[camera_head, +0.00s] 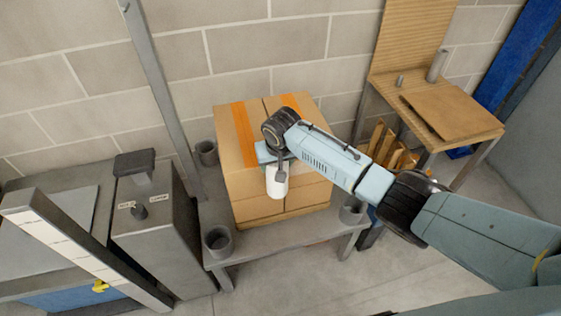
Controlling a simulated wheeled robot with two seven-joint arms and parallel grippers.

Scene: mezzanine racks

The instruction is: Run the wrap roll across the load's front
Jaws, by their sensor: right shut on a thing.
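The load is a stack of brown cardboard boxes (248,185) with orange tape strips on top, standing on a grey table. My right arm reaches in from the right, and its gripper (278,168) is in front of the load's upper front edge. It is shut on the white wrap roll (276,184), which hangs upright below the gripper close to the load's front. I cannot tell whether the roll touches the boxes. The fingers are mostly hidden by the wrist. My left gripper is not in view.
The grey table (300,232) has dark cups at its corners, including one at the front left (219,242) and one at the front right (353,210). A grey cabinet (160,235) stands at left. A wooden bench (450,108) stands at right. A block wall is behind.

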